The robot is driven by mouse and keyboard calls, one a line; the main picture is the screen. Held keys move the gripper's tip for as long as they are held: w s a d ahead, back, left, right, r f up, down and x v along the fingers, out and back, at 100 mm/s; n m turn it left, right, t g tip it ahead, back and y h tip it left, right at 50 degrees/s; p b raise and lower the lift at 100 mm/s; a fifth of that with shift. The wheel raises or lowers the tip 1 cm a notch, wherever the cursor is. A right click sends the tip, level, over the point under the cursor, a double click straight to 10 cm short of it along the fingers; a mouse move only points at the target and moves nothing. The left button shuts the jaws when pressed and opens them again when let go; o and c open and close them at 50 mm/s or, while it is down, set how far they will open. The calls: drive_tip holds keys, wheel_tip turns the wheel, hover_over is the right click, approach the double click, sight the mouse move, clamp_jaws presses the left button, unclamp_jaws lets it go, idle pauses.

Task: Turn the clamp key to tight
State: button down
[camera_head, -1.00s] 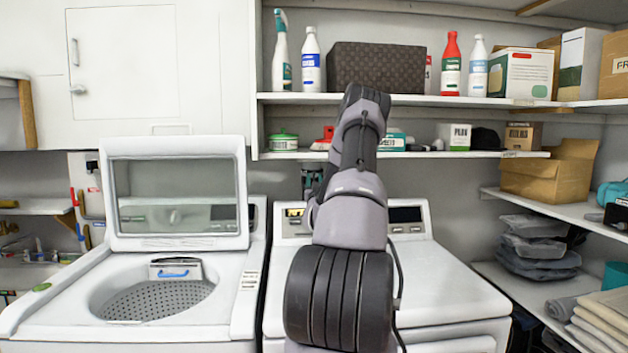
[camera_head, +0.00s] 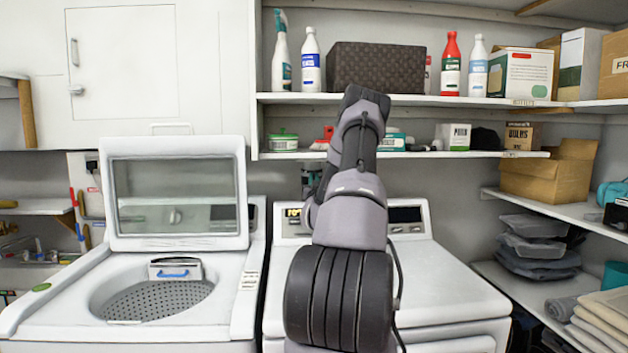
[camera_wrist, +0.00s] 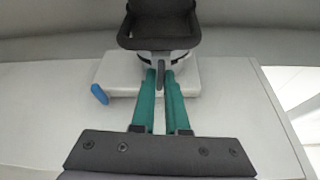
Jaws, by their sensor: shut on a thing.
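In the wrist view, my gripper (camera_wrist: 160,76) has its two green fingers closed on a narrow dark grey bar, which looks like the clamp key (camera_wrist: 160,70). The key stands in front of a device with a black, open-framed top (camera_wrist: 158,38) and a light lower body, the likely clamp. The device rests on a white block (camera_wrist: 116,76). A blue piece (camera_wrist: 99,94) sticks out at the block's left corner. No tight marking is legible. In the head view, my arm hides the key and most of the gripper.
A washer with a raised glass lid (camera_head: 178,195) stands left and a white closed-top machine (camera_head: 450,290) stands right. Above are shelves (camera_head: 400,154) with bottles and boxes. In the wrist view, the pale surface (camera_wrist: 235,110) right of the block is clear.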

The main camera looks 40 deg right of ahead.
drive_tip(key=shift+a+r+m+g+h, duration=0.1)
drive_tip(key=shift+m+g+h, duration=0.25)
drive_tip(key=shift+m+g, duration=1.95)
drive_tip(key=shift+d+m+g+h, duration=0.1)
drive_tip(key=shift+m+g+h, duration=0.2)
drive_tip(key=shift+m, duration=4)
drive_tip(key=shift+a+r+m+g+h, duration=0.1)
drive_tip(key=shift+m+g+h, duration=0.25)
drive_tip(key=shift+m+g, duration=1.95)
drive_tip(key=shift+m+t, duration=1)
drive_tip(key=shift+m, duration=0.1)
drive_tip(key=c, duration=0.9)
unclamp_jaws()
drive_tip(key=shift+f, duration=0.1)
drive_tip(key=shift+c, duration=0.2)
drive_tip(key=v, duration=1)
drive_tip(key=shift+s+a, duration=0.25)
drive_tip(key=shift+a, duration=0.05)
